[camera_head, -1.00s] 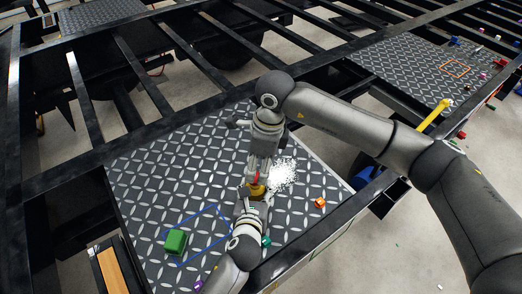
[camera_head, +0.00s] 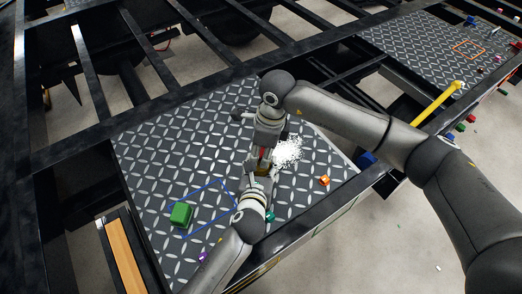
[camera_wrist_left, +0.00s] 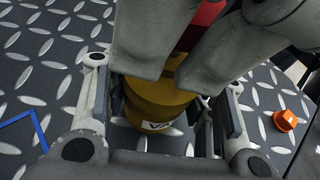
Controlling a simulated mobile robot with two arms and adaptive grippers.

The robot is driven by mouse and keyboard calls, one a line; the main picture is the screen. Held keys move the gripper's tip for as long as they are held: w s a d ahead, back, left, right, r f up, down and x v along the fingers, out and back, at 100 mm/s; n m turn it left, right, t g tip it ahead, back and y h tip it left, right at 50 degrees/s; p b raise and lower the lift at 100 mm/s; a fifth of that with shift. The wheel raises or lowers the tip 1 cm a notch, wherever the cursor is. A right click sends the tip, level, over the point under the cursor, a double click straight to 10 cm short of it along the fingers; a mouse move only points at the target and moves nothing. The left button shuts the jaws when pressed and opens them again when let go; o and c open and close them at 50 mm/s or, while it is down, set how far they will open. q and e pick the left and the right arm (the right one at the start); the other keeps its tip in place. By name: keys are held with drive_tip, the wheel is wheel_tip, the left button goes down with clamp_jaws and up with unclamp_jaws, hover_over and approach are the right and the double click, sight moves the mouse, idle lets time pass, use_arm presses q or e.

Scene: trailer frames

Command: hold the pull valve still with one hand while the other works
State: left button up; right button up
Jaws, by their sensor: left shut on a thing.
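The pull valve is a brass-yellow cylinder (camera_wrist_left: 158,103) with a red upper part (camera_wrist_left: 204,22) and a small white label in the left wrist view. My left gripper (camera_head: 256,177) comes from below and is shut on the brass body, with one finger on each side. My right gripper (camera_head: 263,159) comes from above, its two thick fingers on either side of the red part. I cannot tell whether they press on it. In the head view the grippers hide most of the valve; a bit of red shows between them.
A pile of white bits (camera_head: 288,152) lies right of the grippers on the patterned plate (camera_head: 190,150). A green block (camera_head: 181,214), an orange piece (camera_head: 324,180) and a teal piece (camera_head: 270,216) lie around. Dark beams border the plate.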

drive_tip(key=c, duration=0.3)
drive_tip(key=shift+c, duration=0.2)
drive_tip(key=shift+r, duration=0.95)
drive_tip(key=o, duration=1.1)
drive_tip(key=shift+c, duration=0.2)
drive_tip(key=shift+r, duration=0.1)
wheel_tip(320, 180, up, 12)
drive_tip(key=d, duration=0.1)
drive_tip(key=shift+d, duration=0.4)
drive_tip(key=shift+s, duration=0.1)
use_arm(q)
drive_tip(key=o, duration=1.2)
use_arm(e)
drive_tip(key=shift+f, duration=0.2)
